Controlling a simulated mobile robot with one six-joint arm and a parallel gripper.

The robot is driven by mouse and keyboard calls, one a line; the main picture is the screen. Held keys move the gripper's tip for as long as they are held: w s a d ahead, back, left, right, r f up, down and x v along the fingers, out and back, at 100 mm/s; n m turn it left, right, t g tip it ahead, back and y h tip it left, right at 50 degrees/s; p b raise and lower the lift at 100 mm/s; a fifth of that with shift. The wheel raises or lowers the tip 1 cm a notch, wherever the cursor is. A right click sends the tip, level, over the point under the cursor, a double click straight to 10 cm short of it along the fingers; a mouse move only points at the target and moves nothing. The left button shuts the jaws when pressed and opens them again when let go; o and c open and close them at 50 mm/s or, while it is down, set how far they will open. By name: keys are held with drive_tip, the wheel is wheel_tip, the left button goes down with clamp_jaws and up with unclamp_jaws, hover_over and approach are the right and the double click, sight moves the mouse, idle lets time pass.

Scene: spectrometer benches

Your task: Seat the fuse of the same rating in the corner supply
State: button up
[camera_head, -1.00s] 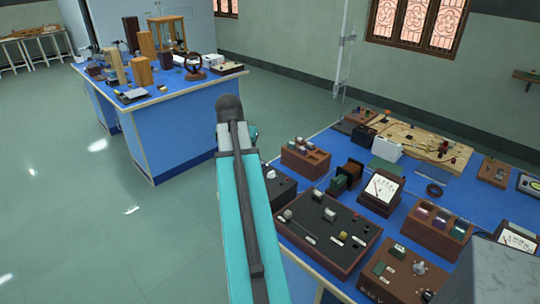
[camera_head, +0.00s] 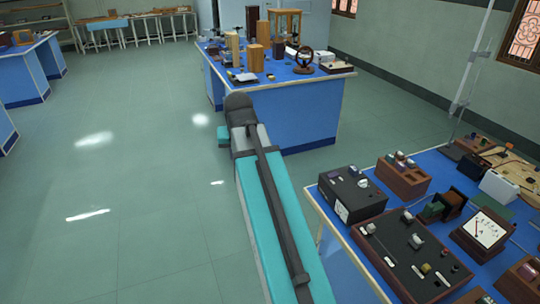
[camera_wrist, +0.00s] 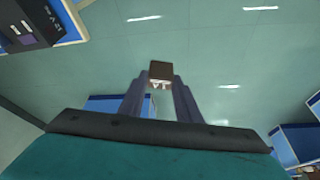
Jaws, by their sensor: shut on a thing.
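In the wrist view my gripper (camera_wrist: 160,97) is shut on a small dark brown block (camera_wrist: 161,70) with pale marks or prongs on its near face; it looks like a fuse piece, but I cannot read a rating. The block is held over open floor. In the head view my arm hides the gripper and the block. A black box (camera_head: 352,190) with a white panel and a purplish patch stands at the near left corner of the right bench, likely the corner supply. It also shows at the upper left of the wrist view (camera_wrist: 24,22), apart from my gripper.
A dark panel in a wooden frame (camera_head: 412,250) lies in front. Another blue bench (camera_head: 290,112) with instruments stands ahead. Floor (camera_head: 120,180) is clear on the left.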

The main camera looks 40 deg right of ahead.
drive_tip(key=w+a+n+y, duration=0.1)
drive_tip(key=a+n, duration=0.2)
drive_tip(key=a, duration=0.8)
drive_tip(key=w+a+r+n+y, duration=0.1)
drive_tip(key=a+n, duration=0.2)
drive_tip(key=a, duration=0.9)
drive_tip(key=shift+w+a+r+t, duration=0.15)
drive_tip(key=shift+w+r+t, duration=0.1)
drive_tip(key=shift+t, duration=0.15)
